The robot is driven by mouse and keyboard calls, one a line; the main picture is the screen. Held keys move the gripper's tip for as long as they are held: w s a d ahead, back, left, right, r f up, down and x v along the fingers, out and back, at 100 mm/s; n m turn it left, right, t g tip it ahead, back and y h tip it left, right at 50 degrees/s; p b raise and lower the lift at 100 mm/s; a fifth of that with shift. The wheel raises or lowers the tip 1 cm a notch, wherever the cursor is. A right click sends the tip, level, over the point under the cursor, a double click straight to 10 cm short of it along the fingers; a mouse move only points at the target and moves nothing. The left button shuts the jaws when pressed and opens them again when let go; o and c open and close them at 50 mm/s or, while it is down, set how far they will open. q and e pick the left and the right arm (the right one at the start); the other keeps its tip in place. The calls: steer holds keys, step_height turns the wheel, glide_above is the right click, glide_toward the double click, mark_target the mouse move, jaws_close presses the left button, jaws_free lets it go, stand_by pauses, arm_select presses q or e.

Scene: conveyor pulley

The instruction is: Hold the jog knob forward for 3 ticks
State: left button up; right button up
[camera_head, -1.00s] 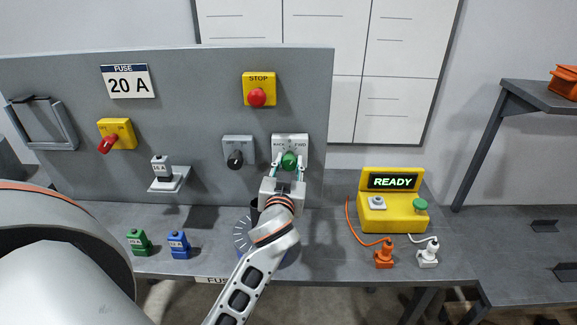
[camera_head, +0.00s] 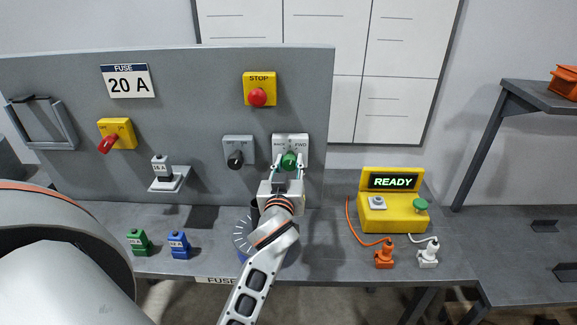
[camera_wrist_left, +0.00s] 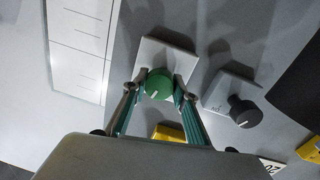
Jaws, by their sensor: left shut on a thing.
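The green jog knob (camera_head: 289,160) sits on a light plate (camera_head: 302,140) marked BACK and FWD, near the right edge of the grey panel. My left gripper (camera_head: 288,164) is shut on the knob, with one finger on each side. In the left wrist view the green knob (camera_wrist_left: 158,84) lies between the two fingertips, and a white pointer line shows on its face. The fingers hide part of the knob in the head view. My right gripper is not in view.
A black knob (camera_head: 235,159) is close by on the left. A red stop button (camera_head: 257,97) is above. A yellow box (camera_head: 393,214) with a READY display (camera_head: 394,182) stands on the bench at right. A fuse holder (camera_head: 166,175) and red switch (camera_head: 108,144) are further left.

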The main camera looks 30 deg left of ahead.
arm_select(q)
steer(key=o, duration=1)
steer(key=shift+s, duration=0.1)
steer(key=v, duration=0.7)
steer(key=shift+d, duration=0.2)
steer(key=x, duration=0.7)
steer(key=shift+w+a, duration=0.2)
steer(key=shift+w, duration=0.05)
steer(key=shift+s+m, duration=0.15)
steer(key=shift+m, duration=0.85)
